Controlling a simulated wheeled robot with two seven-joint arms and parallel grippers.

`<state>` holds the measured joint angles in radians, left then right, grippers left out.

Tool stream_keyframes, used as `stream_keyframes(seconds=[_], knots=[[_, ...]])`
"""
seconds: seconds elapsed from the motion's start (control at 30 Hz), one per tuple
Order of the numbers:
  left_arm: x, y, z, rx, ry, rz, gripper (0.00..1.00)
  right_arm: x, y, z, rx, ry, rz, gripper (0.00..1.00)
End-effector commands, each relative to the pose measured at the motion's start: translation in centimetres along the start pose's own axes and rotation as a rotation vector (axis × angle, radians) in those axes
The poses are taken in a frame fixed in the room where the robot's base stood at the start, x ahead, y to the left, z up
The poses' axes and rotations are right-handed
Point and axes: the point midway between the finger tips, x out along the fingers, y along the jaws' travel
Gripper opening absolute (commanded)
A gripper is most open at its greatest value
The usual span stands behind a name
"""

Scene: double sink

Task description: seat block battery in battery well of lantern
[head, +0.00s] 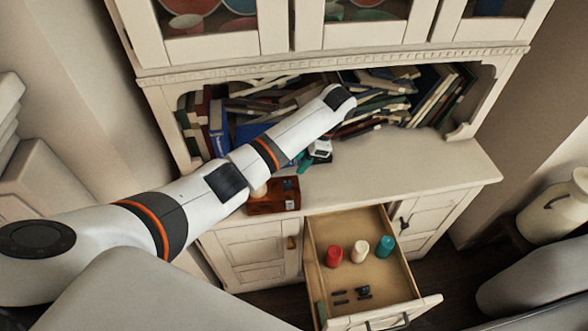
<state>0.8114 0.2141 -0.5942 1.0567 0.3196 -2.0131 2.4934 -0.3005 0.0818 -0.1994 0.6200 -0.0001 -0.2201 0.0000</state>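My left arm reaches in from the left across the white counter of a cabinet. My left gripper (304,162) is small at the arm's far end, low over the counter, with teal parts at its tip. Whether its fingers are open or shut on something cannot be made out. A glossy red-brown box (276,198) stands on the counter just left of the gripper, partly covered by my arm. It may be the lantern, but its battery well does not show. I cannot pick out the block battery. My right gripper is out of view.
An open drawer (332,289) below the counter holds a red cylinder (333,256), a cream cylinder (358,249), a teal cylinder (384,247) and small black pieces (362,292). Jumbled books (440,98) fill the shelf behind. The counter's right side (430,170) is clear.

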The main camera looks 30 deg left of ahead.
Motion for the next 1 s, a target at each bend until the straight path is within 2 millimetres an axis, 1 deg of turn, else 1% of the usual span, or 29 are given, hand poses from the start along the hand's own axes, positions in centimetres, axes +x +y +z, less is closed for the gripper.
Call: stream_keyframes(seconds=[0.03, 0.1, 0.2, 0.33, 0.53, 0.6, 0.67, 0.77, 0.8, 0.9, 1.0], knots=[[-1.8, 0.0, 0.3, 0.001, 0.000, 0.000, 0.37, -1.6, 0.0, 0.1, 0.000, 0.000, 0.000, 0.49], [-2.7, 0.0, 0.2, 0.002, 0.000, 0.001, 0.37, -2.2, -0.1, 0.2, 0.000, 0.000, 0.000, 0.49], [-3.4, 0.0, 0.2, 0.001, -0.001, 0.001, 0.37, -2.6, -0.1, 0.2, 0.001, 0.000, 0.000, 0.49], [-3.8, 0.0, 0.1, 0.000, -0.001, 0.001, 0.37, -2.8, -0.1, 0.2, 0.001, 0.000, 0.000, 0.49], [-3.7, 0.0, 0.0, 0.002, 0.000, 0.000, 0.37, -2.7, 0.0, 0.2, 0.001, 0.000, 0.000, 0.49], [-3.6, 0.2, -0.4, 0.026, 0.018, -0.011, 0.37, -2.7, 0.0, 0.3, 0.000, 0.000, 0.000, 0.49], [-3.4, 0.6, -1.3, 0.087, 0.059, -0.038, 0.37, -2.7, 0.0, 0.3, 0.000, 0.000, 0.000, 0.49], [-3.4, 1.8, -4.1, 0.282, 0.194, -0.143, 0.37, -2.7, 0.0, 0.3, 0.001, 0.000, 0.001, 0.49], [-3.6, 2.5, -5.5, 0.381, 0.262, -0.208, 0.37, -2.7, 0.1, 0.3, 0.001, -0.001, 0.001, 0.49], [-5.1, 4.2, -8.1, 0.610, 0.416, -0.398, 0.37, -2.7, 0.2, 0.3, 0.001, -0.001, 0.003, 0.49], [-7.1, 5.5, -9.5, 0.771, 0.514, -0.582, 0.37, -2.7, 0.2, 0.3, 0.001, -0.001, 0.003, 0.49]])
